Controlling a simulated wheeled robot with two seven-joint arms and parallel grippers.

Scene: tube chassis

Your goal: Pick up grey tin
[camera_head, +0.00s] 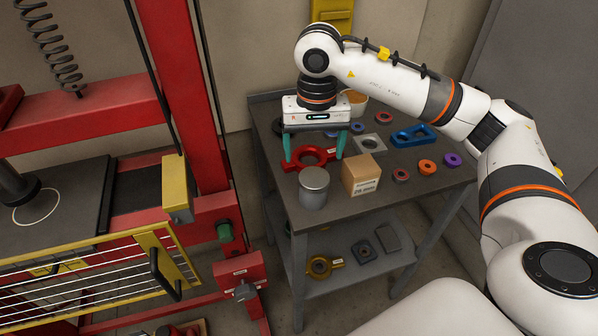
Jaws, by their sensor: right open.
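The grey tin (314,188) stands upright near the front left of the grey table, with a flat round lid on top. My right gripper (313,162) hangs over the table behind the tin, pointing down. Its two teal fingers are spread wide with nothing gripped between them. A red part with a round hole (311,157) lies on the table at the fingers, partly covered by them. My left gripper is not in view.
A cardboard box (361,174) stands close to the right of the tin. Several rings and a blue bracket (412,135) lie across the grey table (425,180). A lower shelf (345,282) holds more parts. A red press frame (195,100) stands at left.

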